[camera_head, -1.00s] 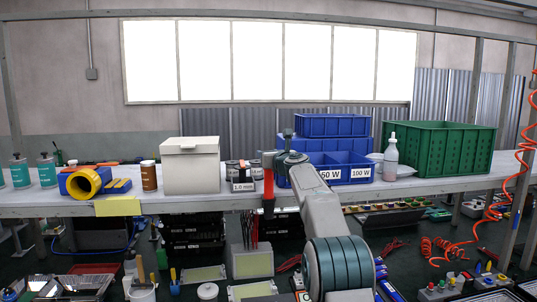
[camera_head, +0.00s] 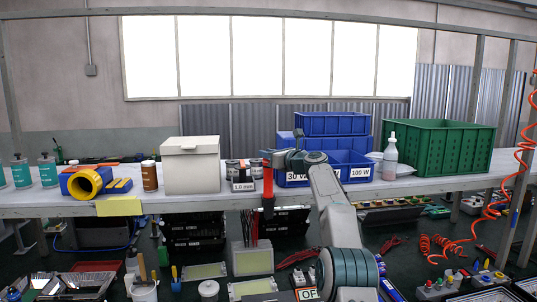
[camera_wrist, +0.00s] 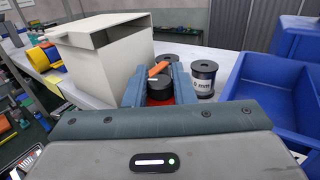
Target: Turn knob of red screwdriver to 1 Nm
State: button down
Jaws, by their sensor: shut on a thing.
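The red screwdriver (camera_head: 267,187) stands upright at the front edge of the bench, its lower part below the tabletop. In the wrist view its black round knob (camera_wrist: 159,88) with an orange pointer (camera_wrist: 158,68) sits between my two fingers, and a little red shows under it. My gripper (camera_wrist: 160,84) is shut on the knob, one finger on each side. In the head view my gripper (camera_head: 269,158) reaches the screwdriver's top from the right. The scale marks on the knob are hidden or too small to read.
Wire spools labelled 1.0 mm (camera_head: 242,187) stand just left of the screwdriver, with a white box (camera_head: 190,165) further left. Blue bins (camera_head: 348,176) marked 30 W and 100 W are close on the right. A green crate (camera_head: 440,148) stands further right.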

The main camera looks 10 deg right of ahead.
jog(key=shift+s+n+y, duration=0.1)
jog(key=shift+n+y, duration=0.2)
jog(key=shift+y, duration=0.1)
jog(key=c, duration=1.3)
grip_release()
jog(key=shift+f, duration=0.1)
jog(key=shift+o, duration=0.2)
jog(key=shift+d, duration=0.1)
jog(key=b+v, duration=1)
jog(key=v, duration=0.3)
jog(key=shift+s+d+r+b, duration=0.2)
jog(key=shift+s+d+b, duration=0.1)
